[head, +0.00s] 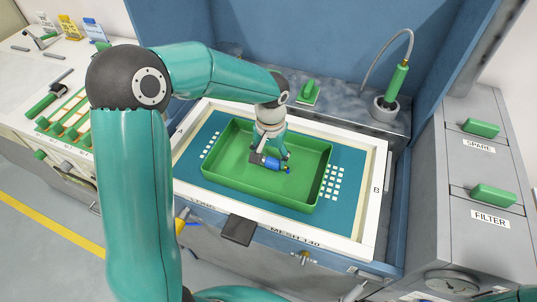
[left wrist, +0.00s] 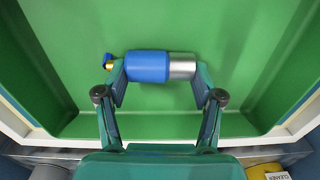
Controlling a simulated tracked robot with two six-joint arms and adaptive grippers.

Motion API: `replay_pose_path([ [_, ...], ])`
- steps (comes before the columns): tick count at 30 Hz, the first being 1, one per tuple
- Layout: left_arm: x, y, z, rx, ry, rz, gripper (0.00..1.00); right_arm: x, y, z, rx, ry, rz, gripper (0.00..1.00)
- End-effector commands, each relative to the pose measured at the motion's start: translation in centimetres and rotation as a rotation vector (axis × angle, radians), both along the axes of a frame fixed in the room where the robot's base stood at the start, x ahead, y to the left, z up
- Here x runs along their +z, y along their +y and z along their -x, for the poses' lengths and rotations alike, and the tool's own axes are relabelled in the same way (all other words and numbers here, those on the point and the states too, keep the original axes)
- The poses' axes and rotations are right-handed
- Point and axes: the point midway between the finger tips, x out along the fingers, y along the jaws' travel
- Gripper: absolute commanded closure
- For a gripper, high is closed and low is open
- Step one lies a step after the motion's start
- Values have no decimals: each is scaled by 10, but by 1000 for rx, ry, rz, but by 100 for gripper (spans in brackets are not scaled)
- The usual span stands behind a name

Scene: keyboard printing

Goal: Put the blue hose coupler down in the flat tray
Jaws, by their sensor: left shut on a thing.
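The blue hose coupler (head: 272,163) has a blue body, a silver end and a small brass fitting at the other end. It lies lengthwise across my left gripper (head: 271,156), whose fingers are shut on it. The coupler is within the walls of the green flat tray (head: 225,165), near its middle. In the left wrist view the coupler (left wrist: 148,67) sits between the two fingers of the gripper (left wrist: 160,80), above the green tray floor (left wrist: 200,25). I cannot tell whether the coupler touches the floor. My right gripper is not in view.
The tray stands on a blue, white-framed mesh screen (head: 345,185). Behind it are a green-handled tool in a grey holder (head: 384,110) and a green block (head: 309,92). Grey drawers (head: 490,165) stand at the right. The rest of the tray floor looks clear.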

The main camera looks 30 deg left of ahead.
Motion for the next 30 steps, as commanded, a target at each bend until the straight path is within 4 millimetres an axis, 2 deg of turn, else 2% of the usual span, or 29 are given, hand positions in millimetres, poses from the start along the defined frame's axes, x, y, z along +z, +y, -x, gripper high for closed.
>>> replay_pose_path([
  [1,-3,0,0,0,0,0,69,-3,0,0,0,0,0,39],
  [2,-1,0,0,0,0,0,28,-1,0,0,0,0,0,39],
  [6,-1,0,0,-1,0,0,7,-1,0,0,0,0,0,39],
  [15,-1,-1,0,-1,0,0,7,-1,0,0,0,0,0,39],
  [20,7,-1,-1,-1,-1,0,7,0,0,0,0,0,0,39],
  [23,20,-1,-1,-2,-3,-1,7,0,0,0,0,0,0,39],
  [30,68,-2,-2,-2,-6,0,7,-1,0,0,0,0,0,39],
])
